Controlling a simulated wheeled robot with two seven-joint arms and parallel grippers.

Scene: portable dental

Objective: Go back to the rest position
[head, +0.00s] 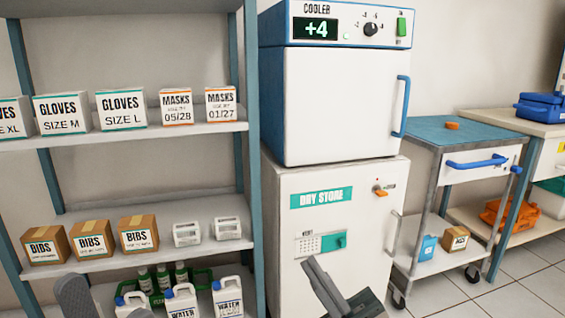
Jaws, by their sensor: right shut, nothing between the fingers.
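My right gripper (318,268) rises from the bottom edge, right of centre, in front of the dry store cabinet (290,235). Its dark grey fingers are shut with nothing between them. A grey rounded part of my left gripper (75,296) shows at the bottom left, in front of the lowest shelf. The rest of it is cut off by the frame, so its jaws cannot be judged.
A shelf rack (253,150) on the left holds glove, mask and bib boxes, with water jugs (180,300) below. A closed cooler (335,105) stands on the dry store cabinet. A blue-topped trolley (480,135) stands right. Tiled floor (450,300) shows at lower right.

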